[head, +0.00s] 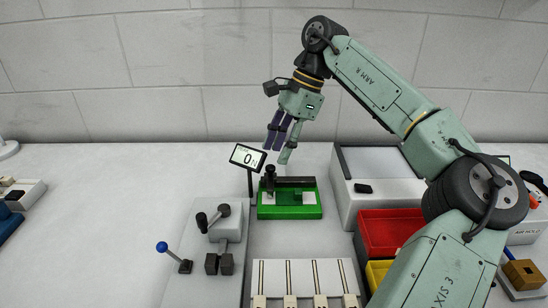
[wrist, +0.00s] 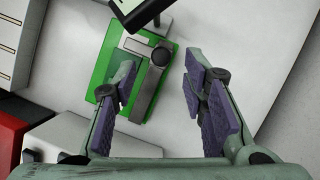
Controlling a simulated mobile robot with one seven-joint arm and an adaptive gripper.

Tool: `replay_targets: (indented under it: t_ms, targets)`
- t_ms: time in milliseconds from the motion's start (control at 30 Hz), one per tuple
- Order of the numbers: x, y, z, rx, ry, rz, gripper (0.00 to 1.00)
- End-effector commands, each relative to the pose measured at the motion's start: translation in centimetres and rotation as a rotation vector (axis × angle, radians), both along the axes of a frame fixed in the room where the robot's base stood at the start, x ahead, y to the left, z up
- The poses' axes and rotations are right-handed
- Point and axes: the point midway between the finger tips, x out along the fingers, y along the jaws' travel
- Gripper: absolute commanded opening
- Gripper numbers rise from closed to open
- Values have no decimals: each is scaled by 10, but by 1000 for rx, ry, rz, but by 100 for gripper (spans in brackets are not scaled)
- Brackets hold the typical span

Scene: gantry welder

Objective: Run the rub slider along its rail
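The rub fixture has a green base (head: 290,211) on the bench, with a dark rail (head: 293,181) along its back. A black knob (head: 270,170), which looks like the slider's handle, stands upright at the rail's left end. In the wrist view the knob (wrist: 161,56) shows from above beside a grey arm (wrist: 137,46). My gripper (head: 278,150) hangs above the fixture, fingers down. In the wrist view my gripper (wrist: 159,78) is open and empty, and the knob appears between its purple-padded fingers, apart from them.
A small display (head: 248,157) reading 0 stands on a post just left of the knob. A lever unit (head: 220,225) and a blue-knobbed lever (head: 163,247) are in front left. A white box (head: 375,205) and red bin (head: 385,235) are right. The bench behind is clear.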

Motion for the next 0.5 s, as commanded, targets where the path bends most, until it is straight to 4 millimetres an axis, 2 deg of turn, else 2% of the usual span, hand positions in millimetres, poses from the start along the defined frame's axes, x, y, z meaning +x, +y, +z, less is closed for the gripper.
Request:
replay_targets:
  t_ms: [200,500]
  targets:
    - [-4,11,-26,0,0,1,39]
    - [-6,14,-34,1,-1,1,39]
